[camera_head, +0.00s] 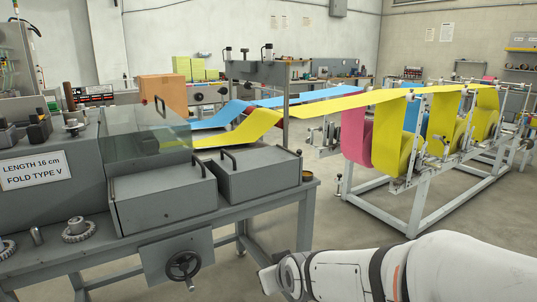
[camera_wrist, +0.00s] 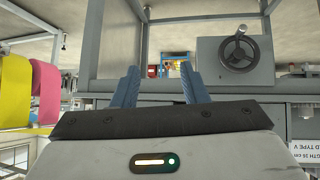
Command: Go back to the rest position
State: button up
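My arm reaches in from the lower right of the head view, and its end is near the lower middle, in front of the grey machine bench. The fingers do not show there. In the wrist view my gripper (camera_wrist: 158,88) has two blue fingers standing well apart with nothing between them. The wrist view looks upside down at the bench front, with the black handwheel (camera_wrist: 239,53) on its grey plate beyond the fingers. The handwheel also shows in the head view (camera_head: 183,265), left of my arm's end. The gripper touches nothing that I can see.
The grey machine bench (camera_head: 262,198) fills the left, with a sign (camera_head: 32,171), gears and a clear cover on it. A cardboard box (camera_head: 163,93) is behind.

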jog(key=s+d+r+m+g+h+p, duration=0.3)
jog(key=s+d+r+m+g+p, duration=0.2)
jog(key=s+d+r+p, duration=0.8)
jog(key=s+r+g+p, duration=0.1)
jog(key=s+r, duration=0.2)
jog(key=shift+s, duration=0.15)
